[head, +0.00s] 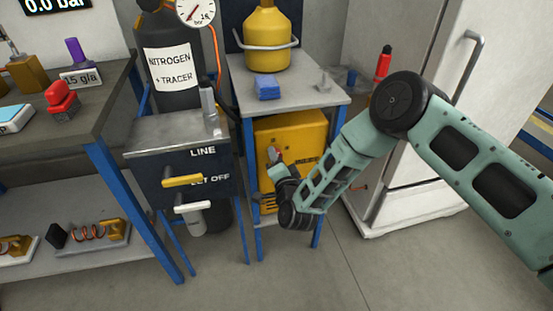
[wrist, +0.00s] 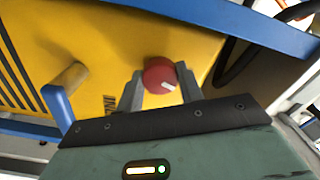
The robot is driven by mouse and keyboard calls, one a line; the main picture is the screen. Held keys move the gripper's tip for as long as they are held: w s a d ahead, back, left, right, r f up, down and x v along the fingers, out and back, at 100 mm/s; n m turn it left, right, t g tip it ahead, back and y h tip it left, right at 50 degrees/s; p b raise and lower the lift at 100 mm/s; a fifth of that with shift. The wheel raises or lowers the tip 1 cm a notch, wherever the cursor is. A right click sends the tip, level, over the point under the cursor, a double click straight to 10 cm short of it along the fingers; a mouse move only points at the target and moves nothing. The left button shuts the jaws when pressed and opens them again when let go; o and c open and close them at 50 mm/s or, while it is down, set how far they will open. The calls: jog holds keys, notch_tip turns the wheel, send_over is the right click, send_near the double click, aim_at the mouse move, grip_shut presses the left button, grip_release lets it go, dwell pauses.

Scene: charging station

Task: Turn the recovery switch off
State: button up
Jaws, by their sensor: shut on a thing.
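The recovery unit is a yellow box (head: 307,134) on the lower level of a blue-framed stand. In the wrist view its yellow face (wrist: 110,40) carries a round red knob (wrist: 160,76) with a white pointer mark, which I take as the recovery switch. My gripper (wrist: 158,88) has one grey finger on each side of the red knob and is shut on it. In the head view my gripper (head: 273,155) reaches the front of the yellow box, and my wrist hides the knob and part of the front.
A blue frame bar (wrist: 210,20) runs close by the knob, and a tan peg (wrist: 68,78) sticks out of the yellow face. A panel with a yellow lever (head: 182,181) and a white lever (head: 192,207) stands left. A white fridge (head: 425,100) stands right.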

jog(key=shift+n, duration=1.9)
jog(key=shift+f, duration=0.1)
jog(key=o, duration=1)
jog(key=v, duration=1.7)
jog(key=shift+s, duration=0.3)
jog(key=shift+d, duration=0.1)
